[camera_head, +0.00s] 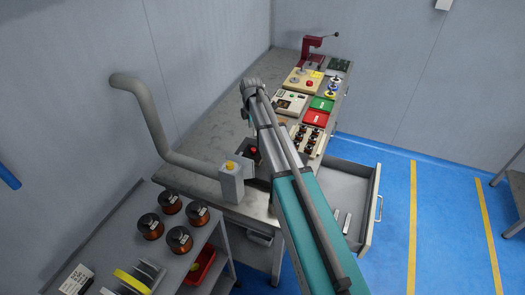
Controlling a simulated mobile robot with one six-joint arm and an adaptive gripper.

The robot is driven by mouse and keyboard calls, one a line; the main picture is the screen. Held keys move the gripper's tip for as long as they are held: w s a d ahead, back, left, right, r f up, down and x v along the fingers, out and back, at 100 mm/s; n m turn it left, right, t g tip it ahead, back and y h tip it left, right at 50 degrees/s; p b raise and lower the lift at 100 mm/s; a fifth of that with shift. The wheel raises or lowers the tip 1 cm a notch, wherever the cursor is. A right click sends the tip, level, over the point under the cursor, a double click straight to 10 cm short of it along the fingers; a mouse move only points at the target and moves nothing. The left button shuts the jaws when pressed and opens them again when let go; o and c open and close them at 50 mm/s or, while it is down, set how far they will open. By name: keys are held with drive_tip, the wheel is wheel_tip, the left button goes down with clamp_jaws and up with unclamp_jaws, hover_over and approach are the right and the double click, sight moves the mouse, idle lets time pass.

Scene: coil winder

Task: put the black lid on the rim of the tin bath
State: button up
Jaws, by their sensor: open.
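My gripper (250,86) is above the middle of the grey bench, at the far end of my teal and grey arm. It is open, with nothing visible in it. A small dark square thing with a red spot on top (242,155) stands on the bench left of my arm, partly covered by it. I cannot tell whether this is the tin bath or the black lid. I cannot make out a separate lid or the bath's rim; my arm hides part of the bench there.
A bent grey pipe (158,130) ends in a box with a yellow top (232,184) at the near bench edge. Red (315,118) and green (322,103) trays lie right of my gripper. An open drawer (351,178) juts right. A cart (205,233) with copper spools stands front left.

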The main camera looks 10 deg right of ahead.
drive_tip(key=s+m, duration=1.9)
drive_tip(key=s, duration=0.9)
drive_tip(key=shift+s+d+m, duration=0.25)
drive_tip(key=shift+s+m, duration=0.05)
drive_tip(key=shift+f+b, duration=0.45)
drive_tip(key=shift+r, duration=0.1)
drive_tip(key=shift+c, duration=0.6)
